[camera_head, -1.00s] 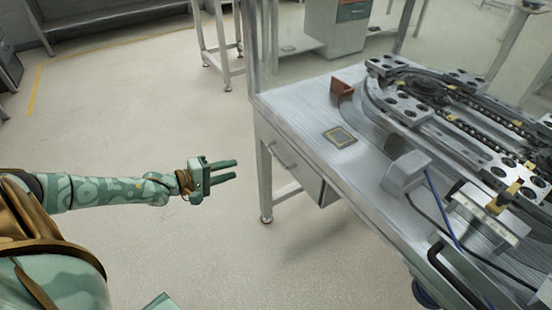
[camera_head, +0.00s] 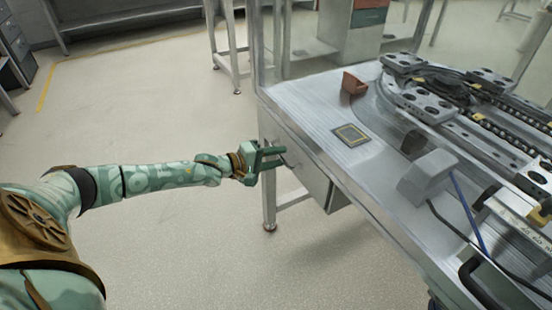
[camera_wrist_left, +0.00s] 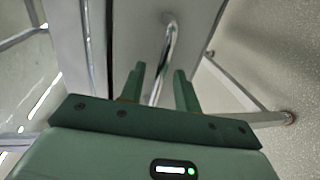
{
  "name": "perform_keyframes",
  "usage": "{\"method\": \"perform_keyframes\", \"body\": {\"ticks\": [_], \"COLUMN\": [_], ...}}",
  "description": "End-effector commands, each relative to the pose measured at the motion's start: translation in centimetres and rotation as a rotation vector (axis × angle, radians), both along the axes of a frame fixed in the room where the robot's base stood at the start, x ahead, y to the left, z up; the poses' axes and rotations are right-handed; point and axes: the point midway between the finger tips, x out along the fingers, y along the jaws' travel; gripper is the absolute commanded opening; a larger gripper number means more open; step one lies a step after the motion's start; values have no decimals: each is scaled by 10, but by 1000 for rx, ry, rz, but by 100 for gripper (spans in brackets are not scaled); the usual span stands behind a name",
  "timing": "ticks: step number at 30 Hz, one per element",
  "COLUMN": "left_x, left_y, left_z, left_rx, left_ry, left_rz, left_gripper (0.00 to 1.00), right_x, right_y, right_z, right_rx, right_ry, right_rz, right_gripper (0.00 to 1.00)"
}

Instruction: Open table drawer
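The table drawer (camera_head: 308,178) is set under the front edge of the metal table (camera_head: 310,120) and looks closed. Its bar handle (camera_head: 291,163) sticks out of the drawer front. My left gripper (camera_head: 279,157) is at the handle, fingers pointing at the drawer. In the left wrist view the drawer handle (camera_wrist_left: 165,55) runs down between the two green fingers of the left gripper (camera_wrist_left: 160,80). The fingers stand apart with a gap around the handle, and contact is not visible. My right gripper is not in view.
On the tabletop are a ring track (camera_head: 440,105), a small red-brown block (camera_head: 353,84), a flat square plate (camera_head: 351,135) and a grey box (camera_head: 428,176). A table leg (camera_head: 269,200) stands below the gripper. The floor (camera_head: 190,235) in front is clear.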

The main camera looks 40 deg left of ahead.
Motion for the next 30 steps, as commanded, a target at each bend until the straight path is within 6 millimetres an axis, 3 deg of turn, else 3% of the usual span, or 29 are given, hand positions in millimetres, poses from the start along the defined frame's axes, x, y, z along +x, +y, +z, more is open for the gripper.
{"method": "perform_keyframes", "body": {"ticks": [2,6,13,17,26,30], "left_x": [0,0,-2,-13,-81,-121], "left_y": [0,0,1,5,34,50], "left_z": [0,0,0,3,8,7], "left_rx": [0,0,0,1,4,2], "left_ry": [0,0,1,0,1,2], "left_rz": [0,0,0,1,1,1], "left_gripper": [32,0,0,0,0,0], "right_x": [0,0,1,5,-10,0], "right_y": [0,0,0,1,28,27], "right_z": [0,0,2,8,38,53], "right_rx": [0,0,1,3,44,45], "right_ry": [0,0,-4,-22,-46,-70], "right_rz": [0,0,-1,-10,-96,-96], "right_gripper": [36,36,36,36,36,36]}}
